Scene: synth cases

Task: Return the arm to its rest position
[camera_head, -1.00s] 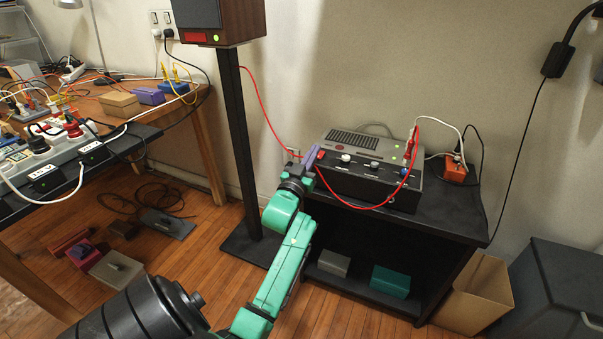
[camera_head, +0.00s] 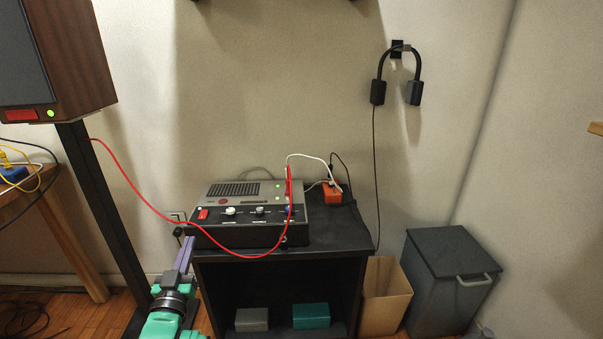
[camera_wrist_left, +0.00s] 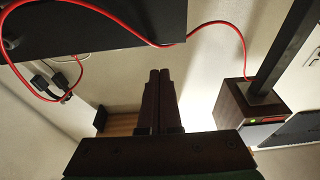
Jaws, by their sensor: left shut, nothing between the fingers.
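My left arm is green, with a black wrist, and comes in at the bottom left of the head view. My left gripper (camera_head: 184,254) is shut and empty. It is just left of the front left corner of the black cabinet (camera_head: 345,232). In the left wrist view the two dark fingers (camera_wrist_left: 159,88) lie side by side, with nothing between them. A grey device (camera_head: 250,227) with knobs stands on the cabinet. A red cable (camera_head: 152,207) runs from the speaker side to it, and also shows in the left wrist view (camera_wrist_left: 130,28). My right gripper is not in view.
A wooden speaker (camera_head: 78,72) on a black stand is at the left. An orange box (camera_head: 331,195) sits on the cabinet. A tan bin (camera_head: 384,300) and a grey lidded bin (camera_head: 445,285) stand right of it. Headphones (camera_head: 397,50) hang on the wall.

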